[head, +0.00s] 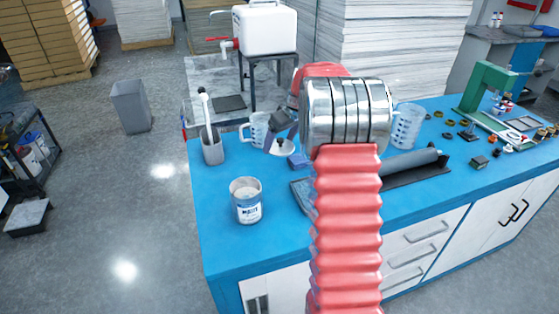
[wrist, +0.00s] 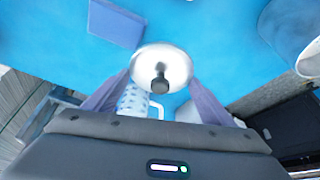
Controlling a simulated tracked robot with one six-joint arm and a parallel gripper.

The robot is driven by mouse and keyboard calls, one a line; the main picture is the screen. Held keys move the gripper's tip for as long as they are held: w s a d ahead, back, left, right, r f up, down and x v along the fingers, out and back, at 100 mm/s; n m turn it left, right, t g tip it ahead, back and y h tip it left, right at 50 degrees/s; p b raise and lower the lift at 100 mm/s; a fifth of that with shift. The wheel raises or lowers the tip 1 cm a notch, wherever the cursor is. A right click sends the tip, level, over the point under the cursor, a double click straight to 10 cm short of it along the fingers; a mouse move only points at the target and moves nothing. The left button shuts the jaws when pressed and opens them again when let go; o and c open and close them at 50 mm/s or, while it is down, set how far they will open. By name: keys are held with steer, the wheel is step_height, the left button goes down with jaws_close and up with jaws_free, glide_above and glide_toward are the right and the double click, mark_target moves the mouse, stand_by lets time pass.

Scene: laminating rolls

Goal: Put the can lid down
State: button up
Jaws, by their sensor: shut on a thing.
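The can lid (head: 284,148) is a pale round disc with a dark knob on top. My gripper (head: 282,136) is shut on the lid's knob and holds the lid above the blue bench. In the wrist view the lid (wrist: 160,58) shows between the two purple-grey fingers (wrist: 160,84). An open white can (head: 246,207) with a label stands upright on the bench, to the left of and nearer than the lid. Part of a round vessel, probably this can, shows blurred in the wrist view's upper right (wrist: 296,28).
The blue bench (head: 225,250) is clear around the can. A grey holder with a brush (head: 212,150) and a measuring jug (head: 259,128) stand behind. A small blue block (head: 299,160) lies right of the lid. A dark roller (head: 415,162) and second jug (head: 406,127) are farther right.

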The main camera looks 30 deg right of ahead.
steer(key=shift+f, duration=0.95)
steer(key=shift+f, duration=0.1)
steer(key=shift+f, duration=2.4)
steer(key=shift+s+f, duration=0.1)
steer(key=shift+f, duration=0.6)
steer(key=o, duration=1)
steer(key=shift+s+f, duration=0.1)
steer(key=shift+f, duration=0.1)
steer(key=shift+r, duration=0.4)
steer(key=v, duration=1.2)
steer(key=shift+r, duration=0.45)
